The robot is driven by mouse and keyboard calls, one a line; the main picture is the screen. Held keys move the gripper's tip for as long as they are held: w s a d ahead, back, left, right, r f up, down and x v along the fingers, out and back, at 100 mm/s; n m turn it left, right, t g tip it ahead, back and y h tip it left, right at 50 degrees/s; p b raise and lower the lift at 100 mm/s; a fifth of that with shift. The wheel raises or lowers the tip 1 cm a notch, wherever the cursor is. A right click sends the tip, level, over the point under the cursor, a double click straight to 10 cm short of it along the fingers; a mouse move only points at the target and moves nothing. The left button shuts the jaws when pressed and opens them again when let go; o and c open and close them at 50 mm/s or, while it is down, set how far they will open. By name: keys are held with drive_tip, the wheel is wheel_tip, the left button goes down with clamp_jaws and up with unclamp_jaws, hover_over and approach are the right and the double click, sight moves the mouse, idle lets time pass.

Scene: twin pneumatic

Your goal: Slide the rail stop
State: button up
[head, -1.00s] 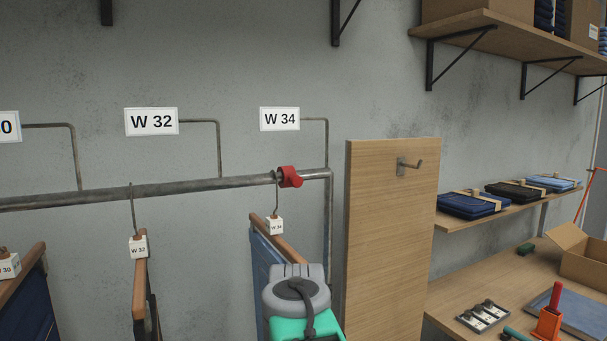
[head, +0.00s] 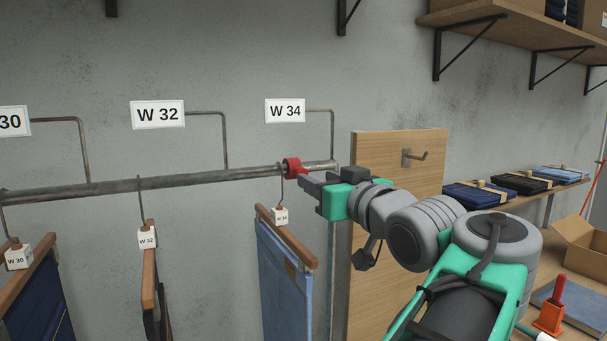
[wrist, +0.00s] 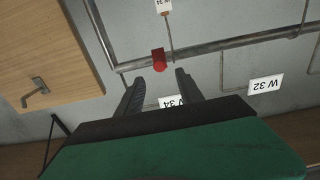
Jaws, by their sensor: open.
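The red rail stop (head: 292,168) sits around the metal rail (head: 200,180) near its right end, just right of the W 34 hanger hook. My gripper (head: 308,181) is raised beside the stop, its fingers reaching toward it from the right. In the head view I cannot tell whether a finger touches the stop.
Jeans on the W 34 hanger (head: 285,235) hang just below my gripper. The W 32 hanger (head: 149,275) and W 30 hanger (head: 38,270) hang further left. A wooden panel with a hook (head: 400,150) stands behind my arm. The rail between W 32 and W 34 is clear.

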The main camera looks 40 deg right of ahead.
drive_tip(key=p+x, duration=0.1)
drive_tip(key=x, duration=0.5)
drive_tip(key=shift+w+p, duration=0.3)
drive_tip(key=shift+p, duration=0.05)
drive_tip(key=shift+f, duration=0.1)
clamp_jaws()
drive_tip(key=shift+d, duration=0.1)
idle(0.8)
